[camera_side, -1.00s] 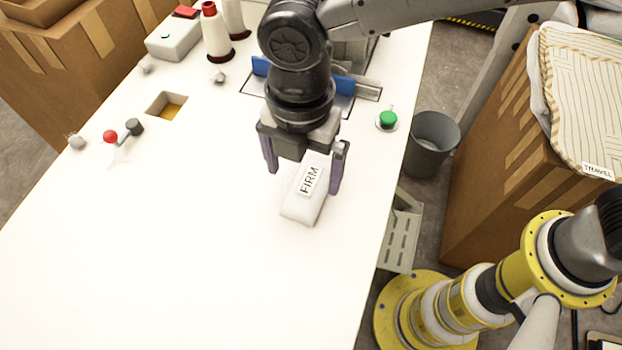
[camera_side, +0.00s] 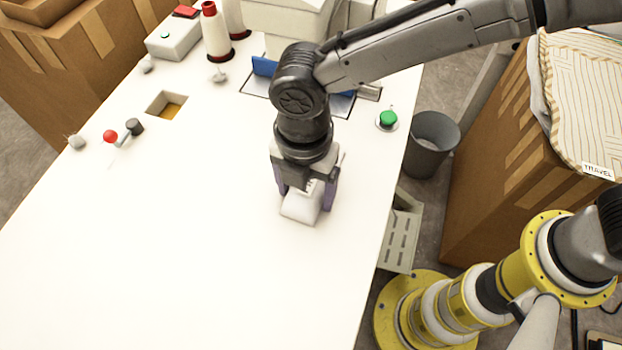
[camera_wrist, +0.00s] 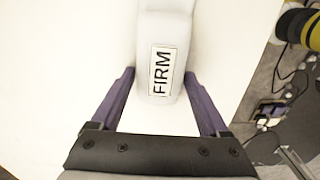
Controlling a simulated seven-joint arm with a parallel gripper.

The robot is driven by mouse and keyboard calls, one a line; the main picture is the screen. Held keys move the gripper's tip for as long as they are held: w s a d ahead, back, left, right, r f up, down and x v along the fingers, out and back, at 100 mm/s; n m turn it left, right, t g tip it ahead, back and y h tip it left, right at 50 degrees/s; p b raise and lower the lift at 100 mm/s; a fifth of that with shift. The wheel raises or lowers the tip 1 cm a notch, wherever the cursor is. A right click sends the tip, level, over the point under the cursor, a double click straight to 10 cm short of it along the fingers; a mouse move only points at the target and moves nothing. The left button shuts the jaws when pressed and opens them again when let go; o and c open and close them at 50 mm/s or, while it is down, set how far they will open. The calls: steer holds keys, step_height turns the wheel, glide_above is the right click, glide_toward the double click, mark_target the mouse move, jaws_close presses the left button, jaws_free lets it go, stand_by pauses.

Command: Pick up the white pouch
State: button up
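The white pouch (camera_side: 302,208) lies on the white table, with a label reading FIRM. It also shows in the wrist view (camera_wrist: 166,22), where the label faces up. My gripper (camera_side: 307,198) is low over the pouch, with one purple finger on each side of its labelled end. In the side view my gripper hides part of the label and the far end of the pouch.
A green button (camera_side: 388,118) sits at the table's right edge, beside a grey bin (camera_side: 432,140). A square opening (camera_side: 168,106) and a red-knobbed lever (camera_side: 111,136) are at the left. Thread cones (camera_side: 216,40) stand at the back. The front of the table is clear.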

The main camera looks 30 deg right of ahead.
steer(key=c, duration=0.9)
steer(key=shift+r, duration=0.1)
